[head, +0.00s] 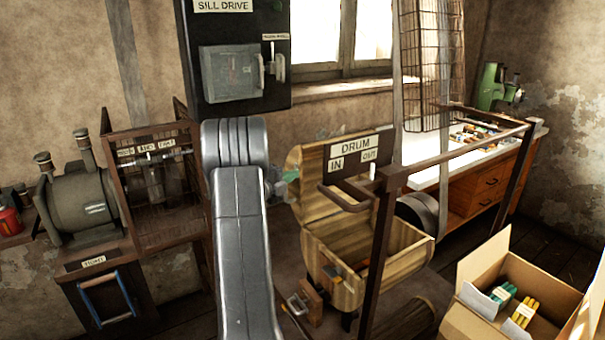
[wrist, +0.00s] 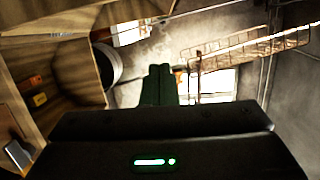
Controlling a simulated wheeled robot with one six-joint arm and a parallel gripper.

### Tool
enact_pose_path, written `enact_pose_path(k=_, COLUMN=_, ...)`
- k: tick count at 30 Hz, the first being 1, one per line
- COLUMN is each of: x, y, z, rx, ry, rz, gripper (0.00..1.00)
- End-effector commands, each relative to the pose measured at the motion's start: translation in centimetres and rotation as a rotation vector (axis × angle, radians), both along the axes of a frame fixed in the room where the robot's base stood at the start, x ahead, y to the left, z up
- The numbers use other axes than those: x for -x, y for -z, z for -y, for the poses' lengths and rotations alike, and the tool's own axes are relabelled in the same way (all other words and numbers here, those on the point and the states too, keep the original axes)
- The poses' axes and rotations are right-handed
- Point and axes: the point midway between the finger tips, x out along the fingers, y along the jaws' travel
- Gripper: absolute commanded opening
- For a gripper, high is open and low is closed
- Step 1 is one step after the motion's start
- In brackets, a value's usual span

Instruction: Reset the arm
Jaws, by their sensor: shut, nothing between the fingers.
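My gripper (wrist: 159,85) shows in the wrist view as two dark green fingers side by side, with no gap between them and nothing held. The dark gripper body with a green light fills the bottom of that view. In the head view my silver arm (head: 240,250) rises through the middle and bends at the top. In the wrist view the fingertips point into open room, with a wooden drum close by on the left.
An open wooden drum (head: 330,255) stands right of my arm, behind a dark rail (head: 375,250) with "DRUM IN OUT" labels. A switch box (head: 235,50) hangs behind the arm. A caged machine (head: 155,190) stands left; an open carton (head: 485,265) and workbench (head: 480,195) are right.

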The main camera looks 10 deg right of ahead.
Motion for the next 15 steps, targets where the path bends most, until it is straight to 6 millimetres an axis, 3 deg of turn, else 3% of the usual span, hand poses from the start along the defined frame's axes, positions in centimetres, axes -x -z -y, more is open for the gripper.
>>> enact_pose_path(k=6, x=1.4, y=0.0, z=-2.2, rx=0.0, ry=-0.001, rz=-0.001, gripper=0.0)
enact_pose_path(k=15, x=1.6, y=-0.1, z=-2.5, rx=0.0, ry=0.0, rz=0.0, gripper=0.0)
